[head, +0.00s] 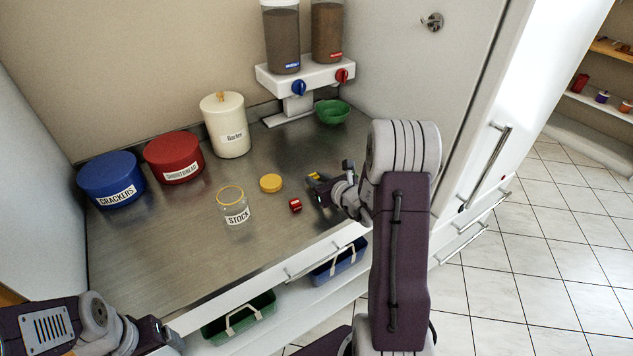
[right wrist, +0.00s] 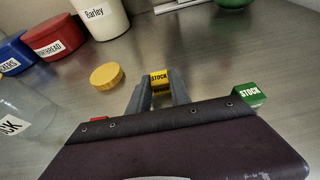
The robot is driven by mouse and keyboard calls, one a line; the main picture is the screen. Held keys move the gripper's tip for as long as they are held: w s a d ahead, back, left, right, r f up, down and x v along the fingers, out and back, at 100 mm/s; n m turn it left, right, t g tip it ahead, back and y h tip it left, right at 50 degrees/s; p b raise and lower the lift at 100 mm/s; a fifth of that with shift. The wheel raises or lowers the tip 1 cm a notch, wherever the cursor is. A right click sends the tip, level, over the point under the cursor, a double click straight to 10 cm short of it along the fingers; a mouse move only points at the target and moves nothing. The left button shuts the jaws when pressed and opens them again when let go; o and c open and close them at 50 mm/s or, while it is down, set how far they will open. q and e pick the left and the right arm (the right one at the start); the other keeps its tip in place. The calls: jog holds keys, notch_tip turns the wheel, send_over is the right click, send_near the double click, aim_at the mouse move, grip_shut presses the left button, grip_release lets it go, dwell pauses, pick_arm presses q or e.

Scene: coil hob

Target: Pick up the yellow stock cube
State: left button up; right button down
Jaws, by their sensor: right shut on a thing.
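The yellow stock cube (right wrist: 159,77) is between the two fingertips of my right gripper (right wrist: 158,88) in the right wrist view. The gripper is shut on it. In the head view my right gripper (head: 322,186) is low over the counter, with a bit of the yellow cube (head: 314,176) showing at its tips. I cannot tell whether the cube is off the counter. My left gripper (head: 160,335) is at the bottom left of the head view, by the counter's front edge, and its fingers are not clear.
A red cube (head: 295,205) lies left of my right gripper; a green stock cube (right wrist: 248,95) lies on its other side. The open glass stock jar (head: 234,207) and a yellow lid (head: 271,183) stand further left. Canisters and a dispenser (head: 305,76) line the back.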

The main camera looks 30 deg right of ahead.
notch_tip(320, 180, up, 3)
jog(key=shift+r, duration=0.2)
jog(key=s+d+r+p, duration=0.2)
jog(key=s+d+r, duration=0.3)
jog(key=d, duration=0.5)
jog(key=shift+s+d+r, duration=0.15)
jog(key=shift+s+r, duration=0.15)
jog(key=shift+r, duration=0.5)
